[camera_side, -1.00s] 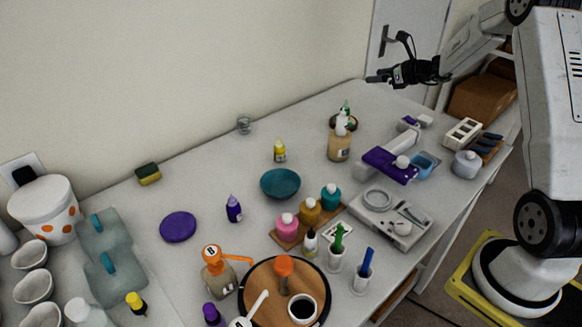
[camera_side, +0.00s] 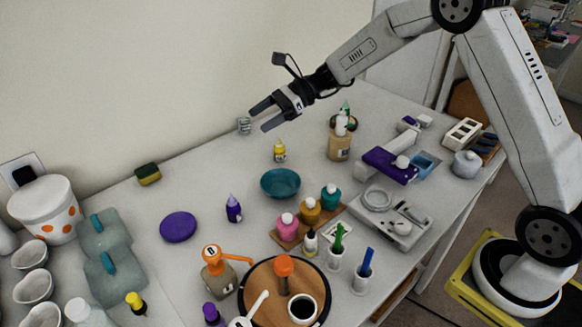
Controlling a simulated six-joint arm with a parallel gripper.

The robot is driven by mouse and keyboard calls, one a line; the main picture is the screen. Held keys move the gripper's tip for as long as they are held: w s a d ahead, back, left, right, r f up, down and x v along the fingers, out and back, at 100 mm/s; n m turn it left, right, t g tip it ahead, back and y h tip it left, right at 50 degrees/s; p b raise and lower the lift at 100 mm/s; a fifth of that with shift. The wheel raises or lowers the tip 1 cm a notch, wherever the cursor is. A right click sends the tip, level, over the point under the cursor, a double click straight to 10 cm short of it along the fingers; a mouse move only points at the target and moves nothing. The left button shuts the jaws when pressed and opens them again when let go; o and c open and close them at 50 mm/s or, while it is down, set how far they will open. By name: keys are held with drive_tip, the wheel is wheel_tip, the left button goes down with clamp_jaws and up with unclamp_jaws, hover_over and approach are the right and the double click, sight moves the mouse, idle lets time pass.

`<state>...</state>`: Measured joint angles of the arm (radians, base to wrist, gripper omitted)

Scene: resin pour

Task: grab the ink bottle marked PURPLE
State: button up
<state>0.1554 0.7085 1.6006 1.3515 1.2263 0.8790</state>
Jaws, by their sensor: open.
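A small purple bottle (camera_side: 234,209) with a pointed cap stands upright on the grey table, left of the teal bowl (camera_side: 280,184). It has a pale label, too small to read. Another purple-capped bottle (camera_side: 211,313) is at the bottom edge, partly cut off; its marking is not legible. My gripper (camera_side: 259,120) is open and empty, its fingers pointing left. It is in the air over the back of the table, above and to the right of the pointed purple bottle in the picture, and apart from it.
A purple disc (camera_side: 178,227) lies left of the purple bottle. An orange-topped pump bottle (camera_side: 218,272) and a wooden turntable (camera_side: 258,293) are nearer.

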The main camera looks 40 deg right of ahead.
drive_tip(key=s+a+f+n+g, duration=0.1)
drive_tip(key=s+a+n+g, duration=0.25)
drive_tip(key=a, duration=0.35)
approach(237, 202)
drive_tip(key=shift+m, duration=0.45)
drive_tip(key=x, duration=0.5)
drive_tip(key=shift+w+d+f, duration=0.1)
drive_tip(key=shift+w+f, duration=0.25)
drive_tip(key=shift+f, duration=0.1)
drive_tip(key=shift+r+x, duration=0.1)
drive_tip(key=shift+x, duration=1.85)
drive_tip(key=shift+r+x, duration=0.15)
drive_tip(key=shift+x, duration=1.8)
clamp_jaws()
